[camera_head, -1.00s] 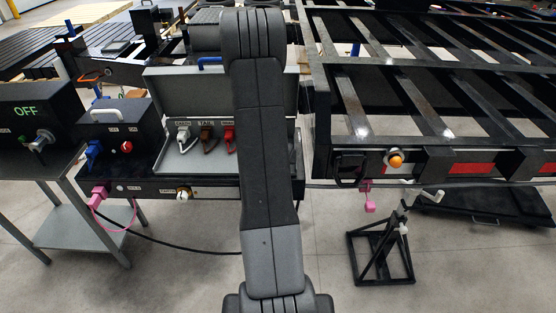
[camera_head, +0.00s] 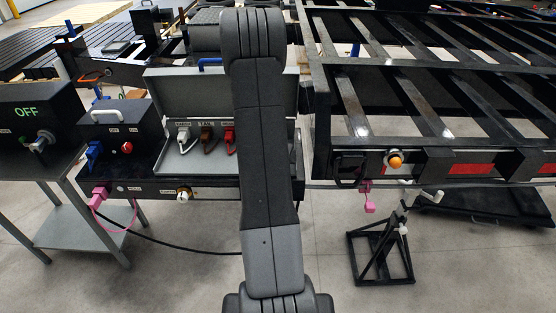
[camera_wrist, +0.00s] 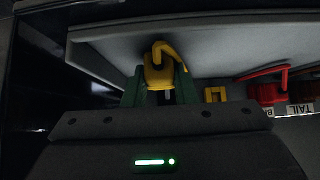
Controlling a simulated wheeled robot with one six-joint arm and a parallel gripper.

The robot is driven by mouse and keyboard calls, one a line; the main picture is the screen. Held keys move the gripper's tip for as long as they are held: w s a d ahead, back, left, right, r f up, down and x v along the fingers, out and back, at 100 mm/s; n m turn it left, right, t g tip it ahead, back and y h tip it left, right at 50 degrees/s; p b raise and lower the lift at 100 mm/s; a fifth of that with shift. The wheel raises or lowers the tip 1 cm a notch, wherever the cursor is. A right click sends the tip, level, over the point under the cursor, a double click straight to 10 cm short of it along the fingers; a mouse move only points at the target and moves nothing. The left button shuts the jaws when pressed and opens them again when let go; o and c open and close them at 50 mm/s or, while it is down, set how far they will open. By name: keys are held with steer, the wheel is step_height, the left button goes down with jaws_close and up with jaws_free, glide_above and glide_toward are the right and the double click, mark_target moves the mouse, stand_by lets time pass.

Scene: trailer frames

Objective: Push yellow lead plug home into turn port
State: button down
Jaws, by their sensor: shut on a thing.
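In the wrist view my gripper (camera_wrist: 160,88) has its green fingers shut on the yellow lead plug (camera_wrist: 157,72). The plug's yellow lead curls over its top and down to the right. A yellow square piece (camera_wrist: 213,95), perhaps a port surround, shows just right of the fingers, apart from the held plug. No label marks it as the turn port. I cannot tell how far the plug's nose is in any opening, as the gripper body hides that side. In the head view my own arm hides my gripper and the yellow plug.
A red plug (camera_wrist: 267,93) sits right of the gripper, by a TAIL label. In the head view the open grey case (camera_head: 178,165) holds white (camera_head: 183,134), brown (camera_head: 207,135) and red (camera_head: 228,136) plugs. The trailer frame (camera_head: 320,120) stands close on the right.

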steer(key=shift+r+p, duration=1.1)
steer(key=shift+r, duration=0.25)
steer(key=shift+a, duration=0.1)
steer(key=a+p, duration=0.1)
steer(key=p, duration=0.2)
steer(key=shift+w+a+r, duration=0.2)
steer(key=shift+w+a, duration=0.2)
steer(key=w+a+p, duration=0.1)
steer(key=a+p, duration=0.1)
steer(key=p, duration=0.1)
steer(key=w+a+p, duration=0.1)
steer(key=a+p, duration=0.4)
steer(key=p, duration=0.1)
steer(key=shift+w+a+f, duration=0.15)
steer(key=shift+w, duration=0.25)
steer(key=w+p, duration=0.1)
steer(key=w, duration=0.1)
steer(key=w+p, duration=0.1)
steer(key=shift+w+a+f+p, duration=0.1)
steer(key=shift+w+f+p, duration=0.15)
steer(key=shift+w+p, duration=0.05)
steer(key=shift+w, duration=0.65)
steer(key=shift+w, duration=0.6)
